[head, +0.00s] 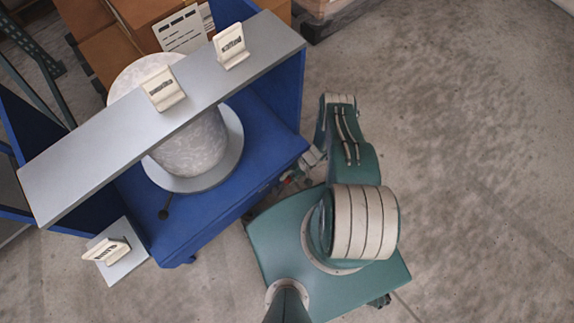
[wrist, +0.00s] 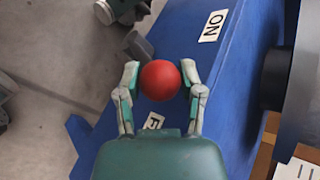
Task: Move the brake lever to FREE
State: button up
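The brake lever's red ball knob (wrist: 160,80) is in the middle of the wrist view, in front of a blue panel (wrist: 190,40). My gripper (wrist: 160,78) has one finger on each side of the knob, and both fingertips appear to touch it. The lever's shaft is hidden. An ON label (wrist: 213,26) is on the blue panel above and right of the knob. A second label (wrist: 154,121), showing only an F, is below the knob, partly hidden by my gripper. In the head view, my gripper (head: 296,178) is small beside the blue frame's lower right edge.
A blue frame (head: 185,222) with a grey top board (head: 120,135) holds a pale drum (head: 190,145). Small cream signs stand on the board. A dark ball knob (head: 163,214) sticks out at the front. Cardboard boxes (head: 100,45) stand behind. The concrete floor (head: 470,150) at right is clear.

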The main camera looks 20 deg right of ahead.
jog(key=o, duration=0.4)
jog(key=shift+a, duration=0.15)
jog(key=shift+c, duration=0.2)
jog(key=v, duration=1.2)
jog(key=shift+w+f, duration=0.1)
